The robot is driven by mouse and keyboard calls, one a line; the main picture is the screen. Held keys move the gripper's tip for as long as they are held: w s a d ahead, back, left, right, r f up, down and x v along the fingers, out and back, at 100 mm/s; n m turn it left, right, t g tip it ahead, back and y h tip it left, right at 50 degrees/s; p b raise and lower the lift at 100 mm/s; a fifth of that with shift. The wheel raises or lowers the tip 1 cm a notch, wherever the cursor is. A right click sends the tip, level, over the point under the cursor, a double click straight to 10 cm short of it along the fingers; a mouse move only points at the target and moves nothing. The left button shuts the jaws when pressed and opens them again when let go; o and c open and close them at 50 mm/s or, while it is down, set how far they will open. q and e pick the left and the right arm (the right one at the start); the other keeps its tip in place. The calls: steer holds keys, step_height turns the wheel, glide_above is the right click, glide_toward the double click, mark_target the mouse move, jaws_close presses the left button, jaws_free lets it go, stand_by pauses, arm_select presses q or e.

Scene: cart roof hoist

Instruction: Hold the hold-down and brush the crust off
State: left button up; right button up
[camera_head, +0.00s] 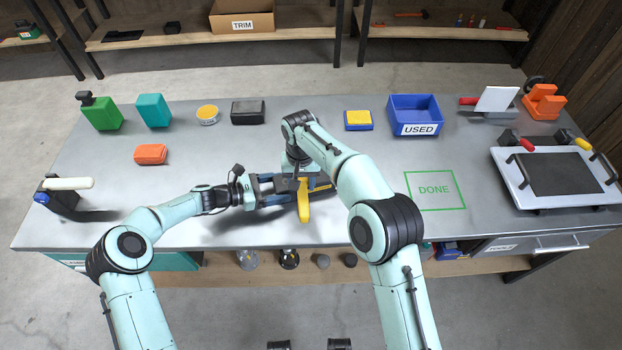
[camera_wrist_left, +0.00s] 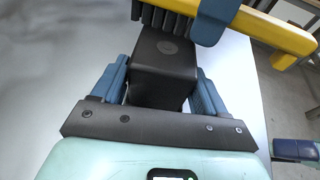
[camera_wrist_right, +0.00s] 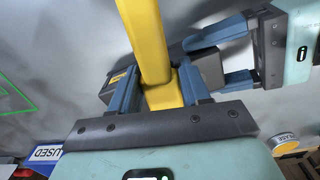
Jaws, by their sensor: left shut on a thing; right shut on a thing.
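My left gripper (camera_head: 274,188) is shut on a dark block, which I take as the hold-down (camera_wrist_left: 165,65); the block sits between its blue fingers. My right gripper (camera_head: 306,178) is shut on the yellow handle of the brush (camera_head: 303,208), and this handle also shows in the right wrist view (camera_wrist_right: 147,40). In the left wrist view, dark bristle-like rows (camera_wrist_left: 165,18) lie at the block's far end, under the yellow bar. I cannot tell whether they press on it. Any crust is too hidden or small to make out.
A blue USED bin (camera_head: 415,112) stands at the back, with a blue-and-yellow sponge (camera_head: 358,120) beside it. The green DONE square (camera_head: 435,190) is empty. A framed panel (camera_head: 560,173) lies at the right. An orange block (camera_head: 151,154) and green containers (camera_head: 102,114) are at the left.

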steer(key=shift+w+d, duration=0.4)
steer(key=shift+d, duration=1.25)
steer(key=shift+w+d, duration=0.35)
steer(key=shift+d, duration=1.25)
steer(key=shift+w+d, duration=0.4)
steer(key=shift+d, duration=1.25)
steer(key=shift+s+a, duration=0.4)
steer(key=shift+a, duration=1.25)
steer(key=shift+s+a, duration=0.35)
steer(key=shift+a, duration=1.35)
steer(key=shift+s+a, duration=0.4)
steer(key=shift+a, duration=1.25)
steer(key=shift+d+r, duration=0.15)
steer(key=shift+r, duration=4)
arm_select(q)
steer(key=o, duration=1.1)
steer(key=shift+c, duration=0.2)
steer(key=shift+a, duration=0.1)
